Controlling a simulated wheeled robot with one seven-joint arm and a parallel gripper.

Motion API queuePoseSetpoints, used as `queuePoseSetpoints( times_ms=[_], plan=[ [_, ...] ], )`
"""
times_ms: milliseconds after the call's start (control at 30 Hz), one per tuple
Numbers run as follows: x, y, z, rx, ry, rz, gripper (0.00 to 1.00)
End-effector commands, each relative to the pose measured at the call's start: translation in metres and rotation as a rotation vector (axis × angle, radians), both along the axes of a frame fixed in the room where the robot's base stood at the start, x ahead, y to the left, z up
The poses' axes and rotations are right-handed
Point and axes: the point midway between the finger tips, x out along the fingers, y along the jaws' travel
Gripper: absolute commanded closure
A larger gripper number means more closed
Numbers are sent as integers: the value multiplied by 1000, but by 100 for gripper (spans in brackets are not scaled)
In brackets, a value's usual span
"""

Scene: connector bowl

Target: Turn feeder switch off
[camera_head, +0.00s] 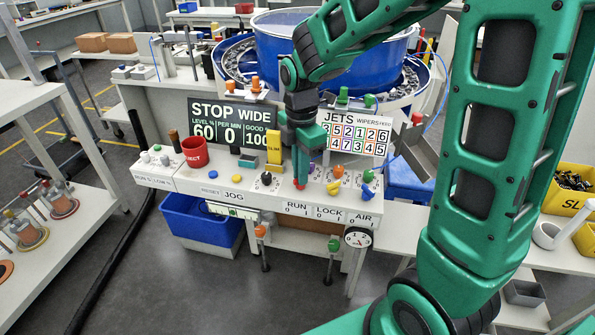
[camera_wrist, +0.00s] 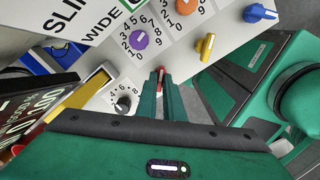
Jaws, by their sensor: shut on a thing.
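My gripper (camera_head: 300,180) reaches down onto the front control panel, above the label RUN. It is shut on a small red switch lever (camera_head: 299,186). In the wrist view the tips of my gripper (camera_wrist: 160,88) are close together, with the red lever (camera_wrist: 162,72) showing just past them. The fingers hide most of the lever and its base, so I cannot tell which way it is set. No label reading feeder is legible. The RUN label (camera_head: 296,208) has 0 and 1 marks beneath it.
Right of the lever are a yellow switch (camera_head: 333,187) above LOCK and a blue switch (camera_head: 367,191) above AIR. A purple dial (camera_wrist: 138,40) and a black dial (camera_wrist: 122,103) are close by. A red cup-like REJECT container (camera_head: 196,152) stands left. The blue bowl (camera_head: 320,55) is behind.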

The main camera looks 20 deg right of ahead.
Motion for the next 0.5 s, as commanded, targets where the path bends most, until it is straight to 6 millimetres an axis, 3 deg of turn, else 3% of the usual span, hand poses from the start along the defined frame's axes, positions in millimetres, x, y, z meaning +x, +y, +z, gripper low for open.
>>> queuePoseSetpoints(
  times_ms=[167,200,267,500],
  plan=[
    [6,-3,3,-2,-18,-9,100],
    [6,-3,3,-2,-18,-9,85],
    [6,-2,3,-1,-16,-8,73],
    [3,-1,1,0,-9,-4,73]
  ],
)
